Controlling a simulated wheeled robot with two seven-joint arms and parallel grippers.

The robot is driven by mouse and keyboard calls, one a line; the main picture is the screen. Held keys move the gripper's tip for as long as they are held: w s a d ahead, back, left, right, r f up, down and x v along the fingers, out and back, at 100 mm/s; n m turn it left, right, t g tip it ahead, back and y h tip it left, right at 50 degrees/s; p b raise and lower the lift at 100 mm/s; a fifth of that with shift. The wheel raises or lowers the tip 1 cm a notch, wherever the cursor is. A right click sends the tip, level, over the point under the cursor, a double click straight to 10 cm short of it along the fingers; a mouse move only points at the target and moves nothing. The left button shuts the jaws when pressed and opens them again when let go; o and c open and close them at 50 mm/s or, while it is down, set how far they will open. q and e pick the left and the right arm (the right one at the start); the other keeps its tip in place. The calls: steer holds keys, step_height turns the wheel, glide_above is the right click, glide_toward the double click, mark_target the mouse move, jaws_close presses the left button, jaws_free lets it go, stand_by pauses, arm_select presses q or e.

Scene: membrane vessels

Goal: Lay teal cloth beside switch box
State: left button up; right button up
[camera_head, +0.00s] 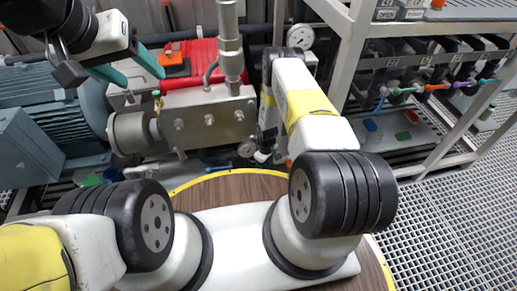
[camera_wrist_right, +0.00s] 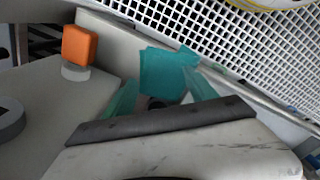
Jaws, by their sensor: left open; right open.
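A teal cloth (camera_wrist_right: 168,68) shows in the right wrist view, by a pale edge next to the white floor grating. My right gripper (camera_wrist_right: 161,82) is open, its teal fingers on either side of the cloth in this picture. I cannot tell whether they touch it. In the head view the right gripper is hidden beyond my right arm, and I cannot make out the cloth. My left gripper (camera_head: 126,68) is open and empty at the upper left, in front of the red case (camera_head: 200,58). I cannot identify the switch box with certainty.
A metal pump block (camera_head: 208,115) with a vertical pipe and gauge stands in the middle, beside a blue-grey motor (camera_head: 70,125). A rack with coloured valve handles (camera_head: 436,88) stands at right. An orange block (camera_wrist_right: 79,46) rises from a grey surface. The floor grating (camera_head: 450,220) is clear.

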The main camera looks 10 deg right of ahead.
step_height(320, 180, up, 8)
stand_by(0.6)
steer(key=shift+f, duration=0.15)
